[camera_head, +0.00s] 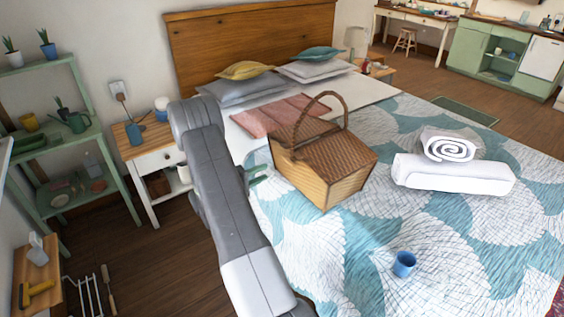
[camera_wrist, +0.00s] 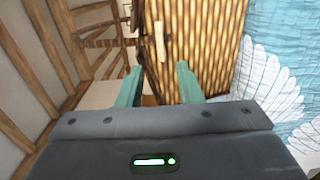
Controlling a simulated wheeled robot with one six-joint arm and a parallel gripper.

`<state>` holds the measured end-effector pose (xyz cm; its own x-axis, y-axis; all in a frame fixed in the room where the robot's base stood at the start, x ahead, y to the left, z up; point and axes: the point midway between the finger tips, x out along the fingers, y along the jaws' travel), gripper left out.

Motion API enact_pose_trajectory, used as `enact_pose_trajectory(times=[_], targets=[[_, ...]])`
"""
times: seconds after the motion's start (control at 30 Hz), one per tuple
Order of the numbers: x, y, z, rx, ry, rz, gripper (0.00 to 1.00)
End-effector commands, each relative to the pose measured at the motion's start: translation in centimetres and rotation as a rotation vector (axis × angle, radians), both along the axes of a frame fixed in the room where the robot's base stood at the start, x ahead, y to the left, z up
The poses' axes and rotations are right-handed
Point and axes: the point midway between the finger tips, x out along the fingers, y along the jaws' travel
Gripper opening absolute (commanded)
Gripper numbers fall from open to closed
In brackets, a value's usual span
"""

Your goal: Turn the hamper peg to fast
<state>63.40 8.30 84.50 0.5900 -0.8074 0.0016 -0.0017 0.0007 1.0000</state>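The hamper is a woven wicker basket (camera_head: 330,183) with a lidded top and a tall arched handle, sitting on the bed. Its woven side (camera_wrist: 205,45) fills the upper middle of the wrist view. A pale wooden peg (camera_wrist: 159,42) shows on it, its long side running up and down in that view. My gripper (camera_wrist: 159,80) has its two green fingers apart with nothing between them. The peg lies just beyond the fingertips, in line with the gap, and they look apart from it. In the head view my gripper (camera_head: 257,174) is at the hamper's left side; the peg is hidden there.
The bed (camera_head: 400,255) has a patterned cover. A nightstand (camera_head: 155,160) and green shelf (camera_head: 100,190) stand left of my arm.

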Motion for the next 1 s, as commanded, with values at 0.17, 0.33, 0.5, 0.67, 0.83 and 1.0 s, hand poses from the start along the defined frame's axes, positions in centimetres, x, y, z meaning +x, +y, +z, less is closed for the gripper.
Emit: enact_pose_trajectory(times=[0.17, 0.33, 0.5, 0.67, 0.83, 1.0], targets=[[2.2, -3.3, 0.2, 0.0, 0.001, -0.006, 0.33], [4.0, -5.8, 0.2, 0.001, 0.002, -0.005, 0.33], [5.2, -7.3, 0.1, 0.001, 0.001, -0.002, 0.33], [5.7, -7.9, 0.0, 0.001, 0.002, -0.002, 0.33], [5.7, -7.9, 0.0, 0.001, 0.002, -0.001, 0.33], [5.7, -7.9, 0.0, 0.0, 0.001, -0.001, 0.15]])
